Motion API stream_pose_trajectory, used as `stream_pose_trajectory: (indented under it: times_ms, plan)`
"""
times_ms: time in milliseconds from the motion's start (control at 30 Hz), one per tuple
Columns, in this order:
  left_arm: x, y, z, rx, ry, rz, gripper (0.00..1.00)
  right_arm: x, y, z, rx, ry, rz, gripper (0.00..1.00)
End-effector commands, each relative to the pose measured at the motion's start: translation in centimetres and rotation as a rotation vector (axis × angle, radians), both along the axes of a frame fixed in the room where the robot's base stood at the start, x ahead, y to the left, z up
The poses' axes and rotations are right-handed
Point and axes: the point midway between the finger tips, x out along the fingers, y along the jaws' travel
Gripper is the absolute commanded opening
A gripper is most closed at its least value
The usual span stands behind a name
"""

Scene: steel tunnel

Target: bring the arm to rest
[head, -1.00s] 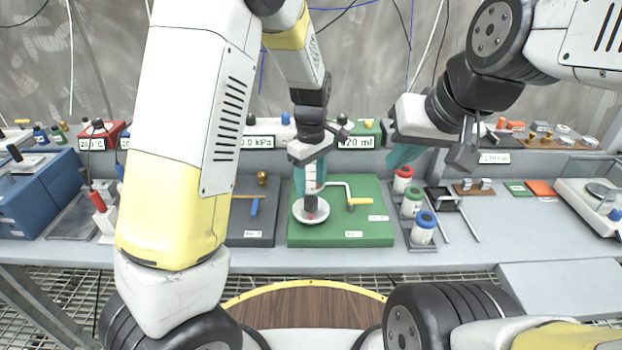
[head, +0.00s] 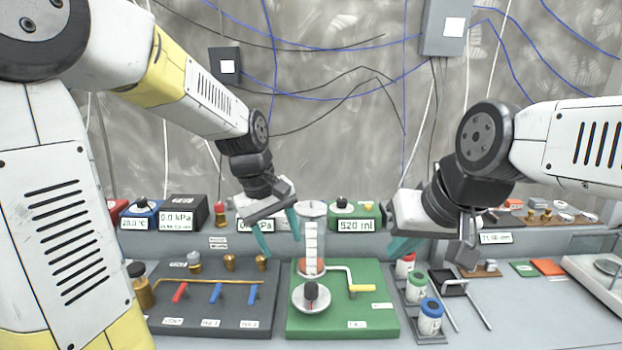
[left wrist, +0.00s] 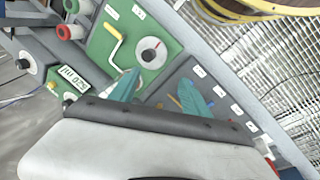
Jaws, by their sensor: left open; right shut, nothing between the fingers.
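My left arm comes in from the left of the head view. Its gripper (head: 279,238) hangs open with teal fingers, just left of the clear cylinder (head: 313,235) of the green station (head: 372,318). Nothing shows between the fingers. In the left wrist view the two fingers (left wrist: 160,88) stand apart, over the edge between the green and the dark grey panels. My right gripper (head: 395,247), with teal fingertips, is shut and empty. It is above the bench, right of the green station and behind the capped bottles.
The green station carries a round white dial (head: 312,297) with a black knob and a yellow-handled crank (head: 362,288). A dark grey valve panel (head: 215,300) is at left. Capped bottles (head: 430,316) stand in a rack at right. Wires hang on the back wall.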

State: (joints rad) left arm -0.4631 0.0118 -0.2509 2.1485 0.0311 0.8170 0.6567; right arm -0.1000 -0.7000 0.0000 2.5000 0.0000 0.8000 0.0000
Motion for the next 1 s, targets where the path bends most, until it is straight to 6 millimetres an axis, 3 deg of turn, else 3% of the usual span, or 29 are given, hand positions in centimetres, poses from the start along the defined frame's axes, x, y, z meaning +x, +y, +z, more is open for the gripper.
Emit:
stream_pose_trajectory:
  times_ms: [33, 200, 500, 700, 1000]
  plan:
    - [-1.3, 1.2, 1.5, -0.014, -0.048, -0.035, 0.55, 0.0, 0.0, 0.0, 0.0, 0.0, 0.0, 0.0]
    - [-5.7, 4.0, 4.9, 0.0, -0.211, -0.192, 0.55, 0.0, 0.0, 0.0, 0.0, 0.0, 0.0, 0.0]
    - [-12.2, 7.1, 7.2, 0.144, -0.438, -0.403, 0.55, 0.0, 0.0, 0.0, 0.0, 0.0, 0.0, 0.0]
    - [-13.5, 7.6, 7.3, 0.193, -0.479, -0.452, 0.55, 0.0, 0.0, 0.0, 0.0, 0.0, 0.0, 0.0]
    - [-13.6, 7.6, 7.3, 0.194, -0.48, -0.454, 0.55, 0.0, 0.0, 0.0, 0.0, 0.0, 0.0, 0.0]
